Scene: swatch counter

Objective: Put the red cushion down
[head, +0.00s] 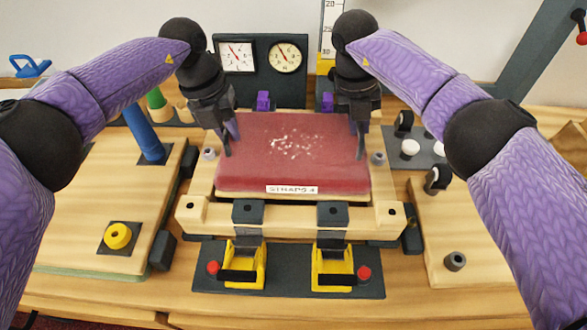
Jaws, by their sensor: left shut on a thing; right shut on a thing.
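The red cushion (292,160) is a flat, dark red pad with pale specks on its top. It lies level over the wooden frame at the middle of the counter, with a "STRAPS" label (292,189) at its front edge. My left gripper (228,142) is shut on its left side. My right gripper (360,142) is shut on its right side. I cannot tell whether its underside rests on the wood or hangs just above it.
Two yellow clamps (245,265) (333,268) stand on a dark plate in front of the wooden frame (290,225). Two dials (285,57) stand behind. A blue post (144,133) and yellow ring (118,236) are left; white knobs (410,147) are right.

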